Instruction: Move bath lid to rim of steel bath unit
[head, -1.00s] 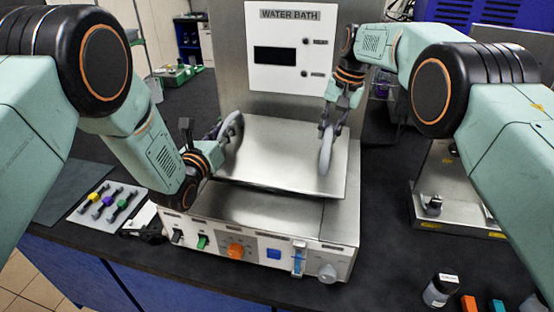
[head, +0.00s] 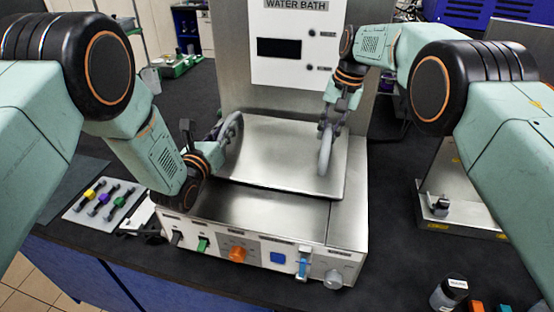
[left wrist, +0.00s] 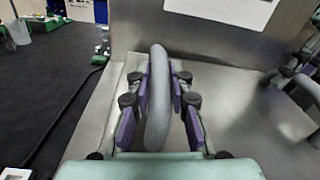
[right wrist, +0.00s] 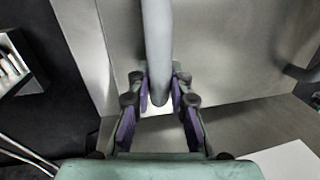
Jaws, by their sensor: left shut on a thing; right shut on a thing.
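The bath lid (head: 281,155) is a flat steel plate with two grey loop handles, over the steel bath unit (head: 268,213). The lid covers the rear of the unit's top, and I cannot tell whether it touches the rim. My left gripper (head: 222,148) is shut on the left handle (left wrist: 158,100). My right gripper (head: 326,128) is shut on the right handle (right wrist: 157,45). Both handles stand upright between the fingers. The unit's front top surface shows bare before the lid's near edge.
A panel marked WATER BATH (head: 292,45) rises behind the lid. A tray with coloured pieces (head: 104,201) lies left of the unit. A steel fixture (head: 450,195) stands on the right. A small bottle (head: 449,293) stands at front right.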

